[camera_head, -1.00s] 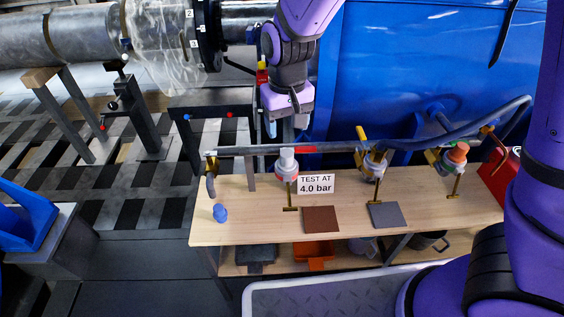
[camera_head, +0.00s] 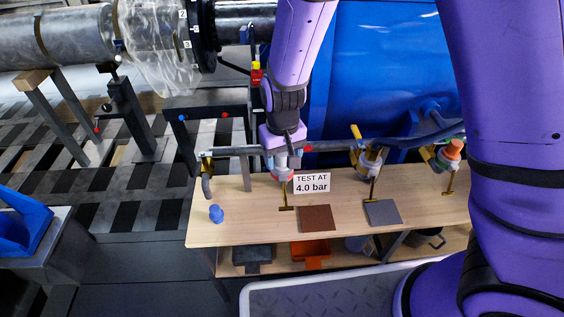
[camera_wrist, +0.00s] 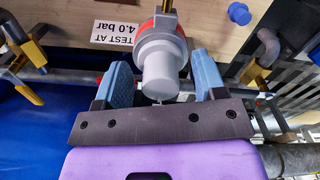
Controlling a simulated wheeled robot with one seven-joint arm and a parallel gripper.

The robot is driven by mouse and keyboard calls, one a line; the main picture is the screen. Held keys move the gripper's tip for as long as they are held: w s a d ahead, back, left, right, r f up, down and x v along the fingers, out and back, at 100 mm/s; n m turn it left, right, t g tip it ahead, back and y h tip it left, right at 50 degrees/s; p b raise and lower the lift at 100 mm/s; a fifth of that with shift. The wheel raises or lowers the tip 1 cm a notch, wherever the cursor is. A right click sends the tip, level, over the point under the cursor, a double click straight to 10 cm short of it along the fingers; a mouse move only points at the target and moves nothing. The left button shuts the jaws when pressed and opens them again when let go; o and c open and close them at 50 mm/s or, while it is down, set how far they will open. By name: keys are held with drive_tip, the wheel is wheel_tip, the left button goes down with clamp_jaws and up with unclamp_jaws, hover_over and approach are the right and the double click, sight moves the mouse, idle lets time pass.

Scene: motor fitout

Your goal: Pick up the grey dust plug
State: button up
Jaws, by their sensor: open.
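The grey dust plug (camera_wrist: 158,76) is a short light-grey cylinder seated in a round grey fitting with a red ring (camera_wrist: 165,30). In the wrist view it shows between the two blue fingers of my gripper (camera_wrist: 162,68). My gripper is open, with one finger on each side of the plug; I cannot tell whether either finger touches it. In the head view my gripper (camera_head: 281,158) is above the fitting (camera_head: 282,174) and hides most of the plug.
A "TEST AT 4.0 bar" sign (camera_head: 311,183) stands close right of the fitting. A blue plug (camera_head: 216,213) sits on the wooden bench (camera_head: 245,222). A grey pipe (camera_head: 228,152) runs behind. Another valve (camera_head: 370,163) and an orange-capped one (camera_head: 453,149) stand to the right.

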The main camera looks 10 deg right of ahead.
drive_tip(key=c, duration=1)
drive_tip(key=shift+r, duration=0.15)
